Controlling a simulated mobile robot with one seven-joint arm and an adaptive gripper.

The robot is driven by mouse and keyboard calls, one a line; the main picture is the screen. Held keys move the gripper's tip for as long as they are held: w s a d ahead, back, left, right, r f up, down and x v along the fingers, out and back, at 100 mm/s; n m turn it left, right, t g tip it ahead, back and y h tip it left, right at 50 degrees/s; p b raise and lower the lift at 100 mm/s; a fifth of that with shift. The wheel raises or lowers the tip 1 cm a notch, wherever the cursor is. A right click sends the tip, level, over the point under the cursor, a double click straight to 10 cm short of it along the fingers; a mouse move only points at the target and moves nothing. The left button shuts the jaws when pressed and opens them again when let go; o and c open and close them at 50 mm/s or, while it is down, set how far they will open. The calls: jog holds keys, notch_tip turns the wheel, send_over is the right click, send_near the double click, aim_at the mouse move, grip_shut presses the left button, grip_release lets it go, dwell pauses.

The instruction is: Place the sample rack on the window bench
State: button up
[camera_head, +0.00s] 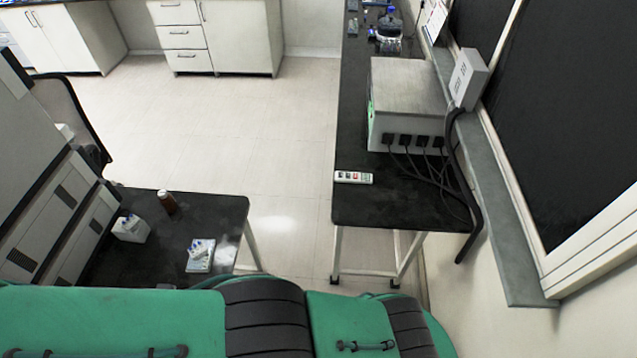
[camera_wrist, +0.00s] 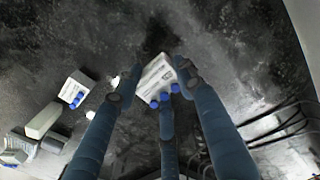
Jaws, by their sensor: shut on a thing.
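In the wrist view my gripper (camera_wrist: 155,85) has its blue-grey fingers closed around a white rack (camera_wrist: 156,72) with several blue caps along its near edge. The rack is tilted in the picture, above or on a dark surface; I cannot tell whether it touches. My gripper does not show in the head view. The window bench (camera_head: 405,205) is the dark-topped bench under the window on the right in the head view.
A grey instrument (camera_head: 408,90) with dark cables and a small white strip (camera_head: 353,177) stand on the window bench. The left table holds a brown bottle (camera_head: 166,203) and a white box (camera_head: 131,228). In the wrist view another blue-capped white box (camera_wrist: 76,86) lies left.

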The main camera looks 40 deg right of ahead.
jog(key=shift+m, duration=0.9)
jog(key=w+d, duration=0.6)
jog(key=d, duration=0.1)
jog(key=w+d+r, duration=0.1)
jog(key=w+d, duration=0.2)
jog(key=w, duration=0.1)
jog(key=shift+d, duration=0.3)
jog(key=w+d+m, duration=0.1)
jog(key=w+d, duration=0.4)
jog(key=d, duration=0.4)
jog(key=w+d+m, duration=0.2)
jog(key=w+d, duration=0.2)
jog(key=d, duration=0.4)
jog(key=w+d+r+m, duration=0.1)
jog(key=w+d+m, duration=0.1)
jog(key=d, duration=1.1)
jog(key=w+d+r+m, duration=0.1)
jog(key=d, duration=1.2)
jog(key=s+d+m, duration=0.2)
jog(key=s+d, duration=0.2)
jog(key=d, duration=0.8)
jog(key=s+d+m, duration=0.3)
jog(key=s+d, duration=0.2)
jog(key=d, duration=0.8)
jog(key=s+d+m, duration=0.4)
jog(key=s+d, duration=1.1)
jog(key=s, duration=0.3)
jog(key=shift+s+d+r, duration=0.2)
jog(key=shift+s+r, duration=0.1)
jog(key=shift+r, duration=0.05)
